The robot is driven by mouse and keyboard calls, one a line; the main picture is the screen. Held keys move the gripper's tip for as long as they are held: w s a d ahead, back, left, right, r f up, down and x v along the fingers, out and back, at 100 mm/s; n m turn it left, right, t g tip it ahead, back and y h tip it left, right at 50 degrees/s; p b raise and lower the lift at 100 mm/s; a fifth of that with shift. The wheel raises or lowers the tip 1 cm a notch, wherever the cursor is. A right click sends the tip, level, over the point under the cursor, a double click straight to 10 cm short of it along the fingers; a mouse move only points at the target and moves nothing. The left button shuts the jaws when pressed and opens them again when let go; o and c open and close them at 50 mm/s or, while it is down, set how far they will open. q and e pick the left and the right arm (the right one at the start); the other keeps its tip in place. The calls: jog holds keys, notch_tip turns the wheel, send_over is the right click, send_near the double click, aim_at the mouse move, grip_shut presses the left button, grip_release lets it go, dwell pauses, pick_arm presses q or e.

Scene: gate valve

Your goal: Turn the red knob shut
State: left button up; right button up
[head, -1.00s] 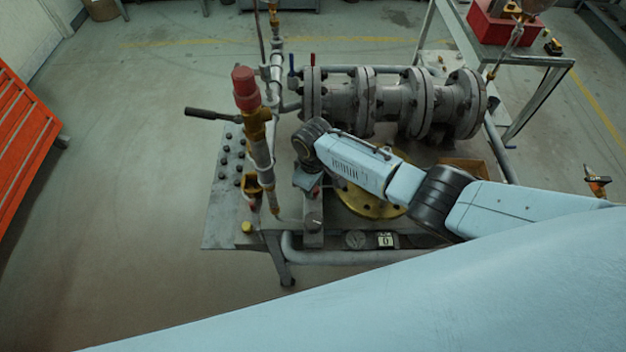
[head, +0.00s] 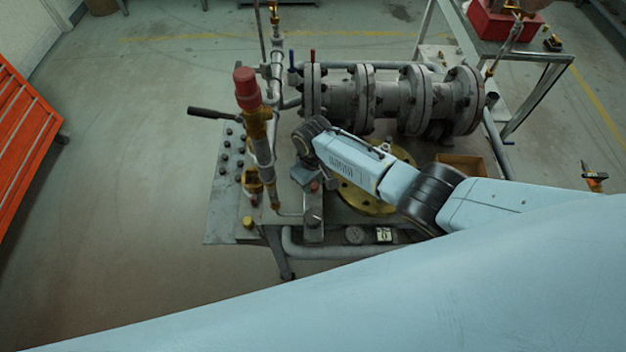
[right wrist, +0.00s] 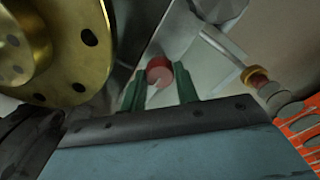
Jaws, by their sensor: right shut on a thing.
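The red knob (head: 314,186) is a small red cylinder on the grey block at the front of the metal bench. In the right wrist view the knob (right wrist: 159,72) shows between the two dark green fingers. My right gripper (head: 307,182) reaches in from the right, with its wrist bent down over the knob. It also shows in the right wrist view (right wrist: 161,88), shut on the knob. In the head view the gripper's own body hides most of the contact. My left gripper is not in view.
A large grey flanged pipe (head: 390,103) lies behind my right arm. A brass valve pipe with a red cap (head: 247,88) stands upright to the left. A yellow flange disc (head: 365,193) lies under my forearm. An orange rack (head: 22,135) stands at the far left, with clear floor before it.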

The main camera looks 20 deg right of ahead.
aim_at(313, 184)
jog(key=o, duration=1)
jog(key=shift+c, duration=0.2)
jog(key=shift+r, duration=0.1)
notch_tip(313, 184, up, 13)
jog(key=p, duration=0.2)
jog(key=shift+r, duration=0.1)
